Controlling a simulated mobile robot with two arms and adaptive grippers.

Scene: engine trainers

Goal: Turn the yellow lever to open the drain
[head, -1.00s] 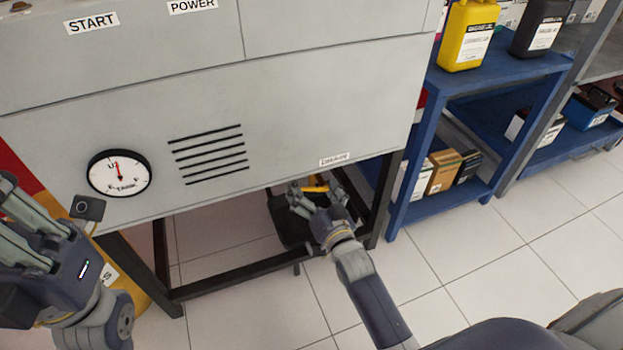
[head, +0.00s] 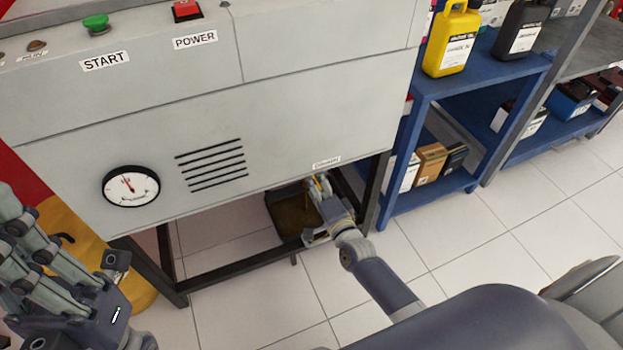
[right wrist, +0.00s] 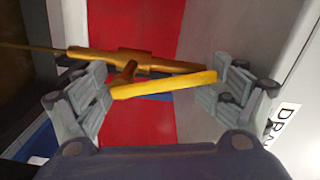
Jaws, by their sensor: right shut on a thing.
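The yellow lever (right wrist: 165,84) lies between the two fingers of my right gripper (right wrist: 160,92) in the right wrist view, its ends at the finger pads. It joins a brass-coloured valve (right wrist: 130,62), from which a thin brown line runs left. In the head view my right gripper (head: 322,192) is at the lever under the DRAIN label (head: 327,162), hiding most of it. A dark pan (head: 284,243) with a brown surface inside stands below the cabinet. My left gripper (head: 62,255) is open and empty at the lower left.
The grey cabinet (head: 290,110) carries a gauge (head: 131,186), a green START button (head: 96,24) and a red POWER switch (head: 186,10). Its black frame (head: 225,271) surrounds the pan. A blue shelf (head: 440,197) with bottles and boxes stands right. The tiled floor (head: 480,235) in front is clear.

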